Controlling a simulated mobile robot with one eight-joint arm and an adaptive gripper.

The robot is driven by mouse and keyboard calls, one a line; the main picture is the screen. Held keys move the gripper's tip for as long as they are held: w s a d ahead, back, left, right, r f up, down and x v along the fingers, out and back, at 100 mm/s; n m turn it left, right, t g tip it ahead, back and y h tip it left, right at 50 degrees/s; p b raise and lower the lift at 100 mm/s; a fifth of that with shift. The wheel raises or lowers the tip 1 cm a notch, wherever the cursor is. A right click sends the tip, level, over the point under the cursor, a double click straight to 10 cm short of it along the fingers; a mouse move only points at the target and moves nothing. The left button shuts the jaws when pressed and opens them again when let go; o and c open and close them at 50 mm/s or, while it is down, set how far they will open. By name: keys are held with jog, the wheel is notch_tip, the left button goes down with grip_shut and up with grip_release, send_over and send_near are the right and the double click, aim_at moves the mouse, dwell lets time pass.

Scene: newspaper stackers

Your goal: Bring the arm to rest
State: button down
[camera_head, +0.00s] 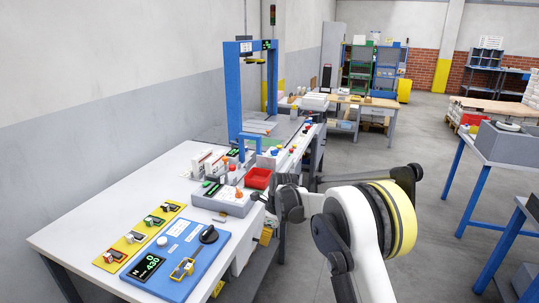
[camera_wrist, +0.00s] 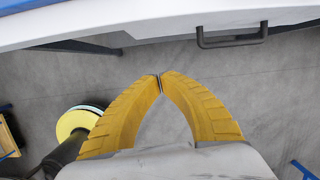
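My gripper (camera_wrist: 160,82) shows in the wrist view with its two yellow fingers bowed outward and their tips meeting. Nothing is seen between the fingers; grey floor shows through the gap behind the tips. In the head view my arm (camera_head: 355,215) is bent beside the right edge of the white worktable (camera_head: 105,199). The wrist end is close to that edge, and the fingertips cannot be made out clearly there. In the wrist view the table's edge (camera_wrist: 110,34) runs across the top, beyond the fingertips.
A dark handle (camera_wrist: 232,40) juts from the table front. Blue-legged tables (camera_head: 480,185) stand right. Open floor (camera_head: 420,140) lies between.

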jog(key=s+d+r+n+t+h, duration=0.1)
jog(key=s+d+r+n+t, duration=0.1)
jog(key=s+d+r+n, duration=0.55)
jog(key=s+d+r+n+t, duration=0.1)
jog(key=s+d+r+n, duration=0.2)
jog(key=s+d+r, duration=0.8)
jog(key=s+d+n+t, duration=0.1)
jog(key=s+n, duration=0.4)
jog(key=s, duration=0.4)
jog(key=s+d+r+n+t+h, duration=0.1)
jog(key=s+n, duration=0.4)
jog(key=s, duration=0.5)
jog(key=shift+s+d+r+n+t+h, duration=0.25)
jog(key=shift+d+n+t+h, duration=0.1)
jog(key=shift+d+t, duration=0.15)
jog(key=shift+a, duration=0.15)
